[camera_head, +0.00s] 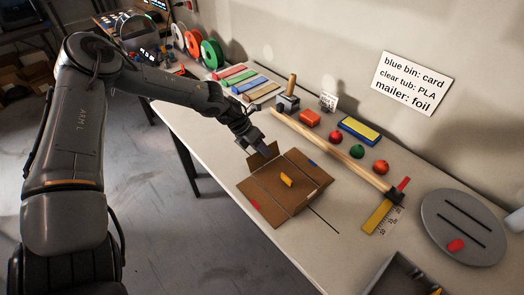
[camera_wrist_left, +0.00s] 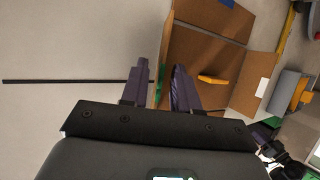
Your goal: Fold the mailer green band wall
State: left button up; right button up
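The brown cardboard mailer (camera_head: 291,198) lies open on the table. A red mark is on the lower-left flap and a blue mark on the upper-right one. The green band is not clear in the head view; small green patches show near the fingers in the wrist view. My left gripper (camera_head: 246,146) is beside the raised wall in the head view.
A yellow piece (camera_head: 286,180) lies in the mailer. A long wooden stick (camera_head: 330,150) and a yellow ruler (camera_head: 377,216) lie to the right. Table space below the mailer is clear.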

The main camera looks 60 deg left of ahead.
aim_at(270, 160)
pick_arm(q)
jog(key=shift+f, duration=0.1)
grip_shut()
dwell(0.3)
jog(key=shift+a+f+b, duration=0.1)
jog(key=shift+f+b, duration=0.1)
jog(key=shift+b, duration=0.4)
jog(key=h+b, duration=0.2)
jog(key=b, duration=0.1)
jog(key=a+f+n+h+b, duration=0.1)
jog(key=b, duration=0.3)
jog(key=a+f+t+h+b, duration=0.1)
jog(key=h+b, duration=0.1)
jog(key=b, duration=0.2)
jog(key=shift+s+a+f+h, duration=0.1)
jog(key=shift+a+f+h, duration=0.05)
jog(key=shift+h, duration=0.15)
jog(key=shift+a+n+t+h+b, duration=0.1)
jog(key=shift+n+t+h+b, duration=0.2)
jog(key=shift+h+b, duration=0.3)
grip_release()
